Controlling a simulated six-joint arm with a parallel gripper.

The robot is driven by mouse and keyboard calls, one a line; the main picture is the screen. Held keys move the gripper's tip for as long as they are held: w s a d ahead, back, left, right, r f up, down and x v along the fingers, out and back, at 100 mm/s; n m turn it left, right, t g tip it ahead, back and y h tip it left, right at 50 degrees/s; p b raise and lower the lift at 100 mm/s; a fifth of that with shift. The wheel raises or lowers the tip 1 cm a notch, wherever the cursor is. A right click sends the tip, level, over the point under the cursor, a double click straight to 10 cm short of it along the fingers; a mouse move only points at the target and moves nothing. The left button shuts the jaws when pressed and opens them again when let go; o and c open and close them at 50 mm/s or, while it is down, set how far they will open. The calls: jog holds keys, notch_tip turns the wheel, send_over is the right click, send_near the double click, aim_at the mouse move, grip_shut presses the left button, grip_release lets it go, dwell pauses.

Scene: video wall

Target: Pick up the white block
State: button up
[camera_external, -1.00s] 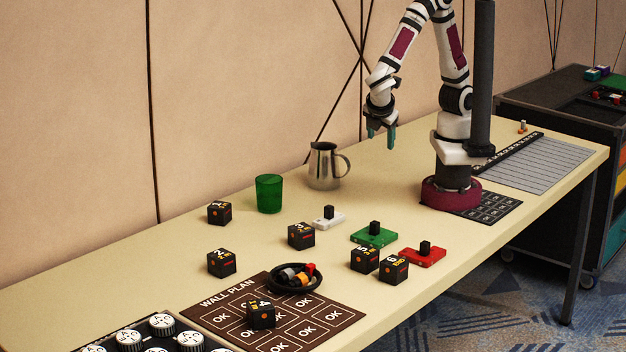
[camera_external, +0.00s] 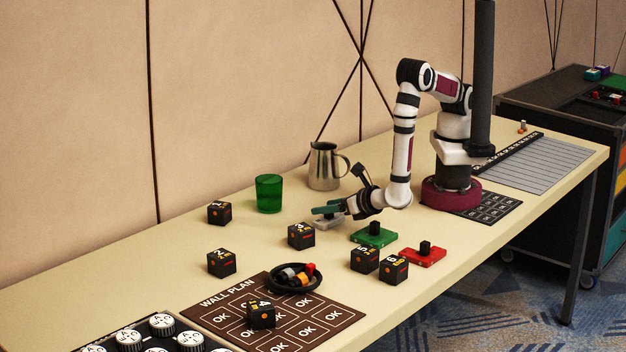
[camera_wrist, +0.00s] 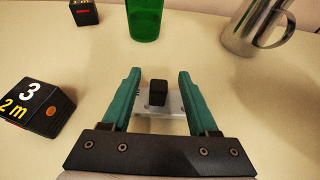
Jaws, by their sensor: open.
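The white block (camera_wrist: 175,103) is a flat white piece with a black knob on top. In the wrist view it lies between the two teal fingers of my gripper (camera_wrist: 157,92), with the black knob midway between them. A gap shows on each side of the knob. In the external view my gripper (camera_external: 327,211) is low over the table at the white block (camera_external: 326,224), which is partly hidden by the fingers. My gripper is open. I cannot tell whether the fingers touch the block's base.
A black cube marked 3 (camera_external: 301,235) stands close on the left. A green cup (camera_external: 269,193) and a metal pitcher (camera_external: 323,168) stand behind. A green block (camera_external: 374,236) and a red block (camera_external: 423,255) lie to the right.

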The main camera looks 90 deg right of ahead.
jog(key=x, duration=0.3)
grip_shut()
jog(key=shift+r, duration=0.2)
